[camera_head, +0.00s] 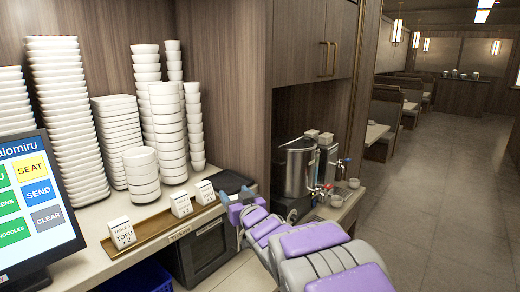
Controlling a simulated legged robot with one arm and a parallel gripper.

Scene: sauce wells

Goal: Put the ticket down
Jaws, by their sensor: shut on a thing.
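My gripper (238,206) is at the right end of the counter, just right of the wooden ticket rail. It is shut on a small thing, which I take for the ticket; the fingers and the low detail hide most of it. A white folded ticket (123,234) reading "TOFU" stands upright at the rail's near left end. Two more white tickets, one in the middle (180,203) and one farther back (205,192), stand upright along the rail (158,228).
An order screen (38,205) stands at the left. Tall stacks of white bowls and dishes (140,175) line the back of the counter. A black tray (230,181) lies behind my gripper. A steel urn (298,170) with taps stands to the right. The aisle floor is clear.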

